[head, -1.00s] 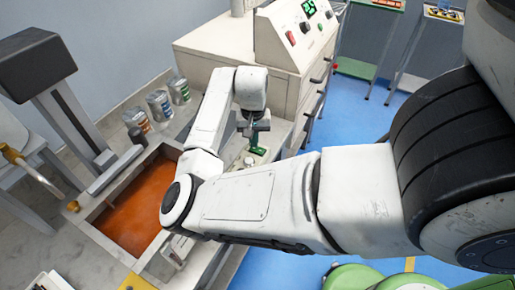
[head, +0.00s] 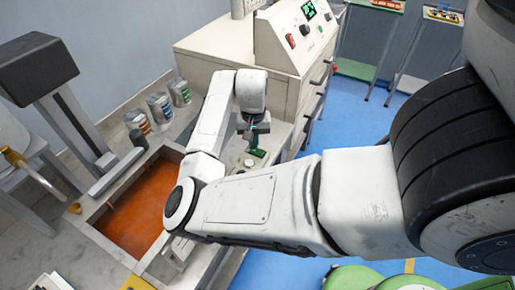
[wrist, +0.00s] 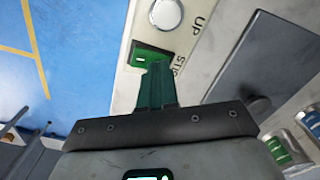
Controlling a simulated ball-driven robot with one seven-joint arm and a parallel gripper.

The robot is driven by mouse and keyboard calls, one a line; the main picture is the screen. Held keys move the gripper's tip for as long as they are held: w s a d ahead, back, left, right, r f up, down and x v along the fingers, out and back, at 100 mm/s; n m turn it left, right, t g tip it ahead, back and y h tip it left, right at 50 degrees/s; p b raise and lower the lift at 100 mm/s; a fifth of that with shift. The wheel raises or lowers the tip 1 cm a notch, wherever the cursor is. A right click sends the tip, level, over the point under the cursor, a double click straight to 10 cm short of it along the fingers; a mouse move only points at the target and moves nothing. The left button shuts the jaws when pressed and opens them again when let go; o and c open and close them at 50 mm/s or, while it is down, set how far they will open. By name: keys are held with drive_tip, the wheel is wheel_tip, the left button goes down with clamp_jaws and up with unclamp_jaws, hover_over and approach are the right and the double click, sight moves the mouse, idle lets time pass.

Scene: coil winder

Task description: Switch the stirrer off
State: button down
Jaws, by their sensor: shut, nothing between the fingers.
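A green rocker switch (wrist: 152,54) sits on a pale panel in the wrist view, beside a partly covered label that seems to read "STIR". In the head view the switch (head: 258,153) is small, just below my gripper. My gripper (wrist: 155,72) is shut and empty, its green fingers pointing at the switch. The fingertips overlap the switch's near edge in the wrist view; I cannot tell whether they touch it. Which side of the rocker is pressed is unclear. In the head view my gripper (head: 252,143) points down over the panel.
A round pale button (wrist: 166,14) marked "UP" lies close to the switch. An orange-filled tank (head: 130,215) is to the left, with several cans (head: 159,107) behind it. A console (head: 295,40) with a green display stands behind. Blue floor is open to the right.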

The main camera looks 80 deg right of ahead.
wheel_tip(320, 180, up, 6)
drive_tip(key=p, duration=0.5)
drive_tip(key=shift+p, duration=0.3)
idle(0.4)
